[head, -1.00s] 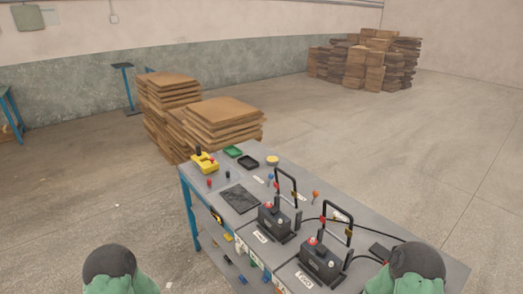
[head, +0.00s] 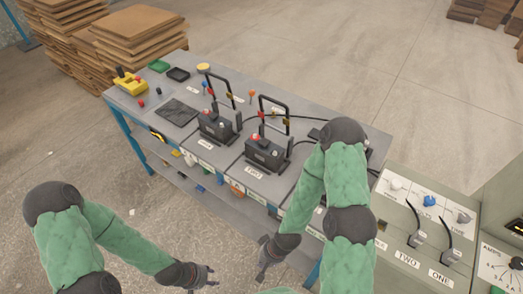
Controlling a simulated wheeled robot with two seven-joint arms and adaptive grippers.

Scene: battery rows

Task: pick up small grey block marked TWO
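A dark grey block (head: 265,151) with a red cap and a pale cap stands on the grey workbench. A white label reading TWO (head: 254,173) is at its front. A similar dark block (head: 216,125) stands to its left with its own label, too small to read. My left gripper (head: 211,275) is low in front of the bench, its fingers apart and empty. My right gripper (head: 264,260) is also low at the bench's front side, below the block; its fingers look apart and hold nothing visible.
The workbench (head: 310,125) also bears a yellow tool (head: 129,83), a dark mat (head: 177,112), trays and black wire frames beside the blocks. A grey control panel (head: 401,222) with levers labelled TWO and ONE stands at the right. Board stacks (head: 135,30) stand behind.

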